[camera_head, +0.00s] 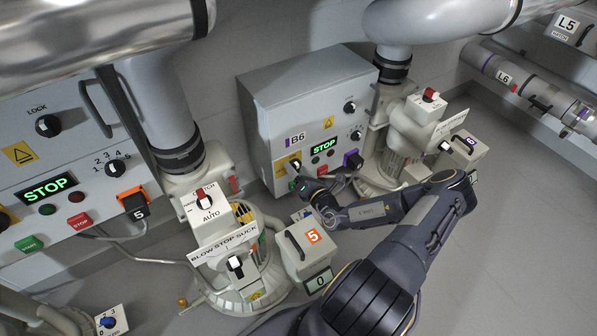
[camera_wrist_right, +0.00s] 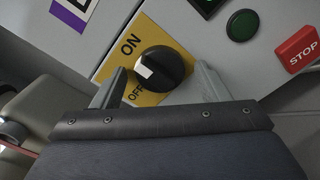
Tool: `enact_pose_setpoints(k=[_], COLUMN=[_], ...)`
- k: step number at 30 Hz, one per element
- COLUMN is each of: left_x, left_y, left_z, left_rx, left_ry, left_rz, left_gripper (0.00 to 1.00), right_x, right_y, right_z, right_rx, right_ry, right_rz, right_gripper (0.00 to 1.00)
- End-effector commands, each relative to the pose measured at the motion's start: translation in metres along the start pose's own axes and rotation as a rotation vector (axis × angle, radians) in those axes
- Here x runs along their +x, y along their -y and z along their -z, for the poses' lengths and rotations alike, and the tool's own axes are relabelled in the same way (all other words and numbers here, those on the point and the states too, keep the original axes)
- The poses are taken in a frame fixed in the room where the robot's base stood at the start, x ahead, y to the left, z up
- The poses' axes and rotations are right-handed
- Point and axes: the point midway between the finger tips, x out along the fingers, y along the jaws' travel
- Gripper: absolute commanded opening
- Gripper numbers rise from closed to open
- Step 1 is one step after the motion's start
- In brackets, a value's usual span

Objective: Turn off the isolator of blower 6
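The blower 6 isolator is a black knob with a white mark on a yellow plate, at the lower left of the B6 cabinet front in the head view (camera_head: 294,165). In the right wrist view the knob (camera_wrist_right: 166,69) is large, with ON and OFF printed to its left. Its white mark faces left, between the two words; I cannot tell which it is set to. My right gripper (camera_wrist_right: 158,88) is open, one grey finger on each side of the knob, with gaps visible. In the head view it (camera_head: 300,184) is partly hidden at the cabinet. My left gripper is not in view.
The B6 cabinet (camera_head: 312,90) has a lit STOP display (camera_head: 324,145), buttons and a purple lockout block (camera_head: 353,159). Blower 5 (camera_head: 235,255) and its orange-labelled box (camera_head: 303,256) stand left of my right arm. Blower 6 (camera_head: 400,140) stands right of the cabinet. Floor at right is clear.

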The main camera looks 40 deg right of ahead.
Motion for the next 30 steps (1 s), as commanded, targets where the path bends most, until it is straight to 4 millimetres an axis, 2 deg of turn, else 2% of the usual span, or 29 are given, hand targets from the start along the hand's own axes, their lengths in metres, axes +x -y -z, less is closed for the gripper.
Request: enact_pose_setpoints(k=[1, 9, 10, 20, 30], left_x=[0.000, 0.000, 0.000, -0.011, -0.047], left_y=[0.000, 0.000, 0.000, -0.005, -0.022], left_z=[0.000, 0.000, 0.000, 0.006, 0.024], left_rx=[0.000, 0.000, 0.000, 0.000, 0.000], left_ry=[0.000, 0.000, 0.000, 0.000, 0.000], left_rz=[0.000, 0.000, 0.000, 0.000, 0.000], left_gripper=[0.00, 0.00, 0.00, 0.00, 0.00], right_x=[0.000, 0.000, 0.000, 0.000, 0.000], right_y=[0.000, 0.000, 0.000, -0.002, -0.006], right_z=[0.000, 0.000, 0.000, -0.002, -0.004], right_rx=[0.000, 0.000, 0.000, -0.056, -0.299], right_ry=[0.000, 0.000, 0.000, -0.002, -0.003], right_rz=[0.000, 0.000, 0.000, 0.000, -0.001], right_gripper=[0.61, 0.26, 0.25, 0.25, 0.25])
